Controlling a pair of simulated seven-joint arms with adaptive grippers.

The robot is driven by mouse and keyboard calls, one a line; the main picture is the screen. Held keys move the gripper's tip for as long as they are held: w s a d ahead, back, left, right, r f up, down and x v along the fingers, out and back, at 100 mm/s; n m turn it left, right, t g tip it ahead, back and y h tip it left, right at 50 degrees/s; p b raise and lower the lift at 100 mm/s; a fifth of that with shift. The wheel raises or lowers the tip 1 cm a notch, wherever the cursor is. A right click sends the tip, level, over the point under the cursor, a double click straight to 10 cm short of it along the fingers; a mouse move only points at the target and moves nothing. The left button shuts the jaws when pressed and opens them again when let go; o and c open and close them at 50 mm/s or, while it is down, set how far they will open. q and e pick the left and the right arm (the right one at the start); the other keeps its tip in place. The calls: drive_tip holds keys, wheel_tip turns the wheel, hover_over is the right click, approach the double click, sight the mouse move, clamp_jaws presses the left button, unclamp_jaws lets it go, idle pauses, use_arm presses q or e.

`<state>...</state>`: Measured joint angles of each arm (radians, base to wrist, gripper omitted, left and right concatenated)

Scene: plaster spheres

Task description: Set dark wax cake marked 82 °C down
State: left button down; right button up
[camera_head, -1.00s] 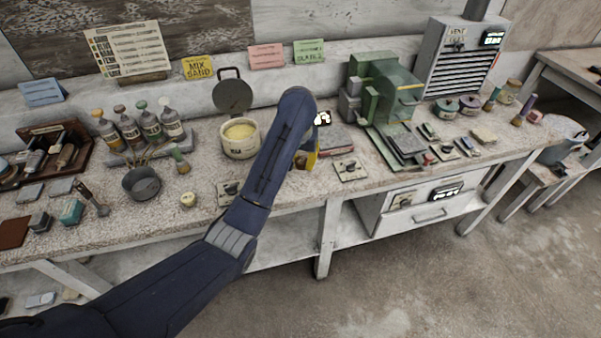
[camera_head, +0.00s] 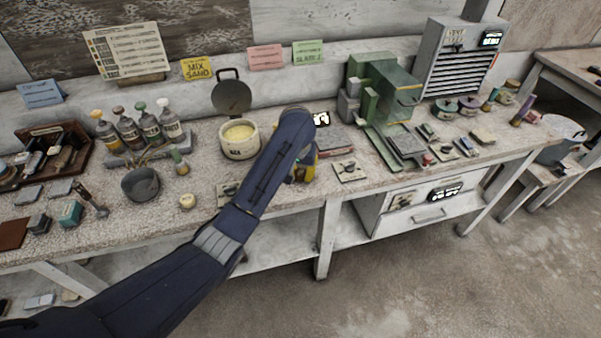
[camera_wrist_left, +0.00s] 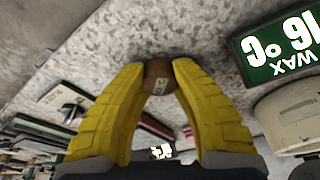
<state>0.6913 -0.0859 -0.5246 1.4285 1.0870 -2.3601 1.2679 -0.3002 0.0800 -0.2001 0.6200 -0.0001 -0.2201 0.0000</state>
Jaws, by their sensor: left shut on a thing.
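My left gripper (camera_wrist_left: 158,75) is shut on a small dark brown wax cake (camera_wrist_left: 157,83), pinched between its yellow fingertips in the left wrist view. The cake has a pale label whose figures are too small to read. Speckled bench top shows beyond it; I cannot tell whether the cake touches it. In the head view the left gripper (camera_head: 304,170) is at the bench's front edge, right of the cream wax pot (camera_head: 240,150), mostly behind my arm. The cake is hidden there. My right gripper is not in view.
A green-faced display marked WAX (camera_wrist_left: 280,45) and the cream pot (camera_wrist_left: 290,112) are close on the right in the wrist view. In the head view, a switch plate (camera_head: 349,171) is right of the gripper and a green machine (camera_head: 385,92) stands further right.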

sight(301, 172)
use_arm(q)
drive_tip(key=shift+f, duration=0.1)
drive_tip(key=c, duration=1.1)
unclamp_jaws()
drive_tip(key=shift+v, duration=2.85)
